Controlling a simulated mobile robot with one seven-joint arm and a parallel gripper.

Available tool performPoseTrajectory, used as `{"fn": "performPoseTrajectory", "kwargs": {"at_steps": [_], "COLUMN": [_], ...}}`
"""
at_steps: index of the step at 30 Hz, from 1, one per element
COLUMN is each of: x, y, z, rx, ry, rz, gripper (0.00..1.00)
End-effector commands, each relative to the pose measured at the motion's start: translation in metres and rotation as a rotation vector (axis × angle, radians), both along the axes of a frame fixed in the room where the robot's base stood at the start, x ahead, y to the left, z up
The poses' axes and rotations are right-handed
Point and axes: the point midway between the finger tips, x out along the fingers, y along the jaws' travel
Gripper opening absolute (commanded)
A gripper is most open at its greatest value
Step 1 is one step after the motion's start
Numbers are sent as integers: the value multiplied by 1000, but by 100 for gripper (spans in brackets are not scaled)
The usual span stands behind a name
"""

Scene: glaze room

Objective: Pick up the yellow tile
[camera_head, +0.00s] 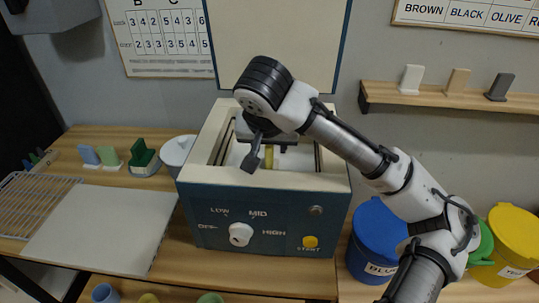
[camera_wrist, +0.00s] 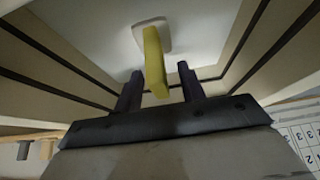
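The yellow tile (camera_head: 268,156) is inside the open kiln (camera_head: 205,212), in its light-coloured chamber. In the wrist view the yellow tile (camera_wrist: 155,62) stands on edge, its far end at a small pale rounded base (camera_wrist: 151,31) on the chamber floor. My gripper (camera_wrist: 161,80) is open, with one dark finger on each side of the tile. A gap shows between the tile and each finger, so I see no contact. In the head view my gripper reaches down into the kiln and partly hides the tile.
The kiln walls stand close around my gripper, with the raised lid (camera_head: 285,40) behind. A white board (camera_head: 105,228), a wire rack (camera_head: 38,205) and a green tile (camera_head: 143,155) are at left. Blue (camera_head: 376,235) and yellow (camera_head: 512,240) buckets stand at right, below a shelf (camera_head: 440,97).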

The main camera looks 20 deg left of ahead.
Motion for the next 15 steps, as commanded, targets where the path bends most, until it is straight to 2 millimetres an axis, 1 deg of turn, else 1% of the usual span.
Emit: {"fn": "performPoseTrajectory", "kwargs": {"at_steps": [3,9,10,15], "x": [4,4,4,4], "y": [1,1,1,1], "z": [-7,-8,-8,-8], "rx": [0,1,1,1], "ry": [0,-1,-1,-1], "rz": [-1,-1,-1,-1], "gripper": [40,40,39,16]}}
